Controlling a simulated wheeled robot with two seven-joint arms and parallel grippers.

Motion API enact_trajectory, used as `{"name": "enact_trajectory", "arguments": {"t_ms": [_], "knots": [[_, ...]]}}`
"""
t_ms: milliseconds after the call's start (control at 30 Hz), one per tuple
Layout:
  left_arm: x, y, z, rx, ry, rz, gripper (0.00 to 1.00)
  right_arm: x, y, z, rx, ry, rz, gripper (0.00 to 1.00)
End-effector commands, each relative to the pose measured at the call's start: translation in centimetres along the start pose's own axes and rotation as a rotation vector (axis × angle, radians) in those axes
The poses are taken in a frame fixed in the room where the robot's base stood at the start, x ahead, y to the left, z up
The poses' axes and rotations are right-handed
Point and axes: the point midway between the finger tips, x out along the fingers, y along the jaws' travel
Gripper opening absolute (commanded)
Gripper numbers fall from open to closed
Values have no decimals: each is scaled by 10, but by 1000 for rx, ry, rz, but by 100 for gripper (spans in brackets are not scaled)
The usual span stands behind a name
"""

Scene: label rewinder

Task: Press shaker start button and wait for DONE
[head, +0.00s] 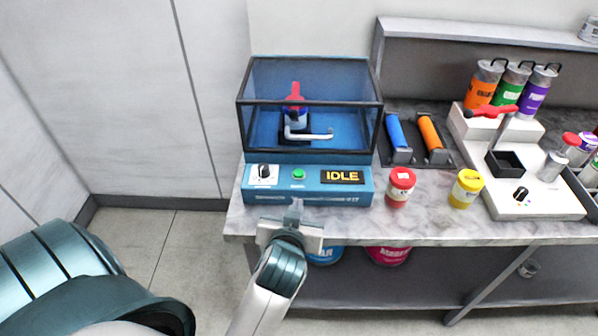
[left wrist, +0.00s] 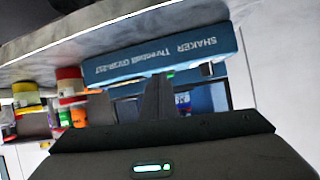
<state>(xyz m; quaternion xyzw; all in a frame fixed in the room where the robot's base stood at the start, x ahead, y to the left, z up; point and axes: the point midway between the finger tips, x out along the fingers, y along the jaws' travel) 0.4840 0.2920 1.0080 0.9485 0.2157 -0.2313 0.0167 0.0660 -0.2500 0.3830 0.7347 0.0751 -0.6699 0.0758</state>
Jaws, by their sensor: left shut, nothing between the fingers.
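The shaker (head: 308,190) is a blue box with a dark-framed clear chamber at the left end of the bench. Its front panel has a green button (head: 298,174), a black knob (head: 264,170) and a display (head: 342,176) that reads IDLE in yellow. Inside the chamber, a red-topped container (head: 293,97) stands by a pale clamp handle. My left gripper (head: 295,206) is shut and empty, in front of the panel and below the button in the picture. In the left wrist view, the fingers (left wrist: 160,95) point toward the shaker body (left wrist: 165,60). My right gripper is not in view.
A red-lidded jar (head: 400,188) and a yellow jar (head: 467,189) stand right of the shaker. Blue and orange rollers (head: 430,132) lie behind them. A white machine (head: 535,195) and several colored cans are further right. Tubs sit on the shelf under the marble bench (head: 430,224).

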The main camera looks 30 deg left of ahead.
Motion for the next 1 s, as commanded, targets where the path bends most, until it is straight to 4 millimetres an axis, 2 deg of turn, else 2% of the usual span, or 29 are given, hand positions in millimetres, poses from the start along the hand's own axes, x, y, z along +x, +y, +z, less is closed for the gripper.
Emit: {"name": "enact_trajectory", "arguments": {"t_ms": [33, 100, 200, 300, 767, 1000], "knots": [[-1, -2, -17, -28, 39, -16, 0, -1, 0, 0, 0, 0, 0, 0], [-4, -6, -37, -59, 88, -41, 0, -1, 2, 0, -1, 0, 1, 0], [-7, -10, -59, -95, 142, -67, 0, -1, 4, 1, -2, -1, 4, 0], [-9, -14, -69, -112, 168, -81, 0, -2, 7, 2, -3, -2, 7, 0], [-8, -14, -72, -113, 174, -84, 0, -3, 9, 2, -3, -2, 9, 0], [8, -16, -76, -110, 174, -84, 0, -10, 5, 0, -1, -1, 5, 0]]}}
